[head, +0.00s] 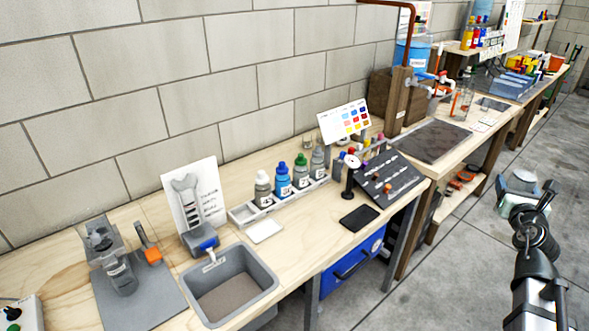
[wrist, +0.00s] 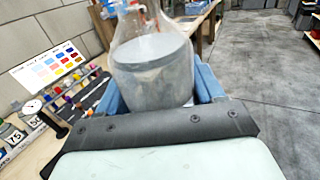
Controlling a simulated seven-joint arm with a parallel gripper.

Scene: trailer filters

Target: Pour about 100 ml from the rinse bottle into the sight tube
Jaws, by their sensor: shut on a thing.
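My gripper (wrist: 158,88) is shut on a clear, round-bodied bottle (wrist: 150,60) with a narrower top, which I take to be the rinse bottle. Liquid shows inside it, and its lower part is hidden by the gripper. In the head view my gripper (head: 520,190) is at the right, above the floor and off the bench edge; the held bottle is hard to make out there. A clear upright tube (head: 466,103) on the far bench may be the sight tube. It stands well beyond my gripper, and its level cannot be read.
The near bench holds a rack of capped bottles (head: 283,180), a dark sloped panel (head: 388,180), a black pad (head: 359,217) and a grey basin (head: 232,290). The far bench has a dark mat (head: 432,141) and a blue container (head: 410,53). The floor (head: 470,240) is clear.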

